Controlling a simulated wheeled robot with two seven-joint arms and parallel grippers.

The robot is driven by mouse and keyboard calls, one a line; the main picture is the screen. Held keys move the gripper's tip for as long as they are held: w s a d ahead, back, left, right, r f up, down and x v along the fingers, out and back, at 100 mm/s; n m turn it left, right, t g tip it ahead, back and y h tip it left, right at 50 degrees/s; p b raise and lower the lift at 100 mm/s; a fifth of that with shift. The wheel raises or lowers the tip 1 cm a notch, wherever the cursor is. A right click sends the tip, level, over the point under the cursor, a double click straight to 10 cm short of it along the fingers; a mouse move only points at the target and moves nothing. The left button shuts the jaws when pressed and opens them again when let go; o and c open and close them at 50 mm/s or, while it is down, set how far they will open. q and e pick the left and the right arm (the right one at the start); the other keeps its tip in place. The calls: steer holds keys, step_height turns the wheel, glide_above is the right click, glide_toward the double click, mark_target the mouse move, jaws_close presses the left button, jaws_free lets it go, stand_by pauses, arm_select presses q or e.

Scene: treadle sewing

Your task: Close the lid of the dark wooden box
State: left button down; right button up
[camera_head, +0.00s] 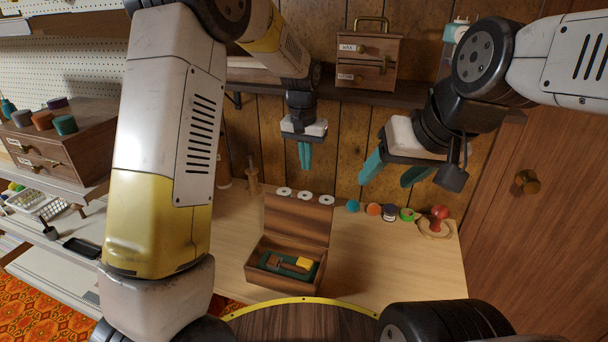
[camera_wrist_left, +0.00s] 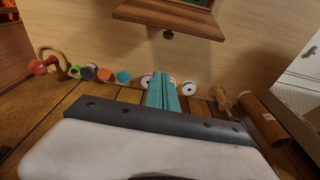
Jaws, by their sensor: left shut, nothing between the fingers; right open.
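The dark wooden box (camera_head: 281,284) stands on the light wooden table in the head view. Its lid (camera_head: 297,220) is open and stands up at the back edge. A green lining holds a brown tool and a yellow block (camera_head: 304,264) inside. My left gripper (camera_head: 305,167) is shut and empty, above and behind the raised lid, apart from it. In the left wrist view its teal fingers (camera_wrist_left: 162,78) point toward white spools, and part of the wooden box (camera_wrist_left: 170,17) shows at the top edge with a small knob. My right gripper (camera_head: 391,176) is open and empty, up to the right.
White spools (camera_head: 284,191) and coloured spools (camera_head: 373,209) line the table's back edge. A red-topped pincushion (camera_head: 439,212) stands at the right. A shelf above holds a small drawer cabinet (camera_head: 368,62). The table right of the box is clear.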

mark_target(298, 218)
arm_select(q)
step_height(298, 218, down, 9)
steer(key=s, duration=0.2)
steer(key=shift+s+a, duration=0.2)
steer(key=shift+a, duration=0.2)
steer(key=shift+s+r, duration=0.1)
stand_by(0.3)
